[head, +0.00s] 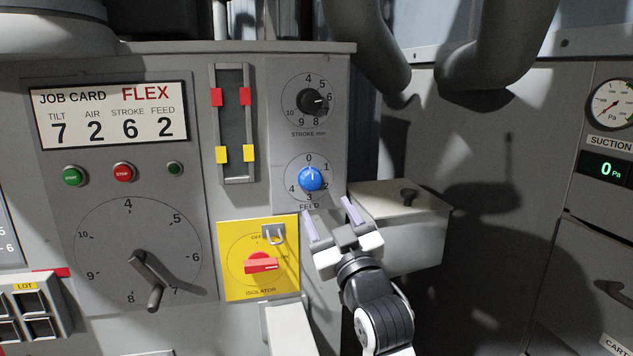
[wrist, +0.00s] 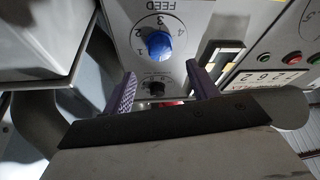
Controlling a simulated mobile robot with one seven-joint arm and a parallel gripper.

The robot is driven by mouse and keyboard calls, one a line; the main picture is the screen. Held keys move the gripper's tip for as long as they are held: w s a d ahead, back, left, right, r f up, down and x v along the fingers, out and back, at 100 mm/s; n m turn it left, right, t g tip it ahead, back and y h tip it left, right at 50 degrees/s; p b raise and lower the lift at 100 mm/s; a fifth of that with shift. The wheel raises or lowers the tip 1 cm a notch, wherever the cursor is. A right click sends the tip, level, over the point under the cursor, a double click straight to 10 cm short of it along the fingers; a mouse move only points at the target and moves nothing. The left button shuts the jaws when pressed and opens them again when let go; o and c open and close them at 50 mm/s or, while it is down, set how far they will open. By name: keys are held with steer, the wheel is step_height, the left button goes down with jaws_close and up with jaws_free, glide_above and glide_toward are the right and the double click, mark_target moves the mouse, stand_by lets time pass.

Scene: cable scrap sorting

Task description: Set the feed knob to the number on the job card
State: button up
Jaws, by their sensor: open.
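The blue feed knob (head: 311,179) is on the grey panel, inside a dial numbered 0 to 4. Its white mark points up, toward 0. The job card (head: 115,116) reads FLEX, with tilt 7, air 2, stroke 6 and feed 2. My gripper (head: 331,213) is open and empty, just below and right of the feed dial, apart from the knob. In the wrist view, where the panel appears upside down, the blue knob (wrist: 158,44) shows beyond and between the spread purple fingers (wrist: 161,72).
The black stroke knob (head: 312,101) is above the feed knob. The yellow isolator plate (head: 235,284) with its red handle (head: 261,264) is below. A grey box (head: 415,225) with a black knob juts out on the right. The tilt crank (head: 151,280) is lower left.

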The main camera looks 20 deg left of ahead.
mark_target(313, 184)
steer(key=p+x, duration=0.2)
steer(key=x, duration=0.6)
steer(key=shift+c, duration=0.2)
steer(key=c, duration=1)
